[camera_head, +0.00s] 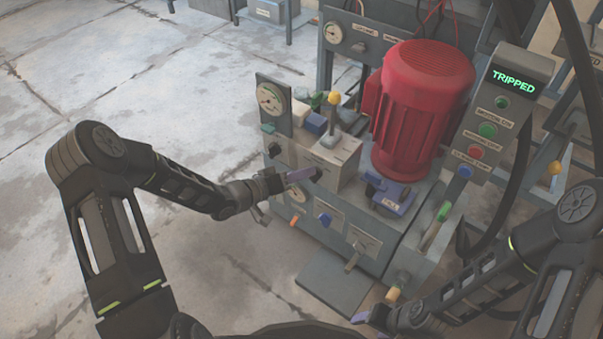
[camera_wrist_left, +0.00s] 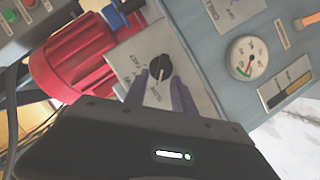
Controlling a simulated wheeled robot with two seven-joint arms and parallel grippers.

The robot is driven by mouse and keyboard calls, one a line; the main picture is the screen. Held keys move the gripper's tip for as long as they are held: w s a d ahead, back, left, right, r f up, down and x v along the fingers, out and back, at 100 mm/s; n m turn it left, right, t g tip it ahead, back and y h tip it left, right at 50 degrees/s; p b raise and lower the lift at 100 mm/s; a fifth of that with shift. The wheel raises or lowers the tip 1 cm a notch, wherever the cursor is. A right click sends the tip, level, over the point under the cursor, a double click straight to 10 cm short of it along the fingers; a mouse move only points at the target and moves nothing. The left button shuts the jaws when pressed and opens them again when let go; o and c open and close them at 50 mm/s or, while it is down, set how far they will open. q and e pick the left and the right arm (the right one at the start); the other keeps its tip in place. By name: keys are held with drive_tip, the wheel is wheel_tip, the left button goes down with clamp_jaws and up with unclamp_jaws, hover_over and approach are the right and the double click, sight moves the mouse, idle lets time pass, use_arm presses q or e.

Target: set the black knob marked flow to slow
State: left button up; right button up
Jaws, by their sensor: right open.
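A black knob (camera_wrist_left: 160,67) sits on a light plate on the machine, with small lettering around it that I cannot read surely. The knob also shows in the head view (camera_head: 317,174), partly hidden by my left fingers. My left gripper (camera_wrist_left: 161,80) has its two purple fingers apart, one to each side of the knob. I cannot tell whether they touch it. The left gripper (camera_head: 301,174) also shows in the head view, reaching in from the left. My right gripper (camera_head: 372,325) is open at the bottom, in front of the machine and away from the knob.
A red motor (camera_head: 419,105) stands on the machine, with a panel reading TRIPPED (camera_head: 513,81) at its right. A round gauge (camera_head: 270,98) stands behind the knob. Several levers and switches line the front face (camera_head: 335,235). Bare floor (camera_head: 150,75) lies to the left.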

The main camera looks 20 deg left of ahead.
use_arm(q)
drive_tip(key=p+v, duration=0.2)
drive_tip(key=v, duration=0.6)
use_arm(e)
drive_tip(key=shift+s+a+r, duration=0.15)
drive_tip(key=shift+r, duration=0.45)
drive_tip(key=shift+s+a+r, duration=0.15)
drive_tip(key=shift+r, duration=0.4)
drive_tip(key=shift+c, duration=0.4)
idle(1.2)
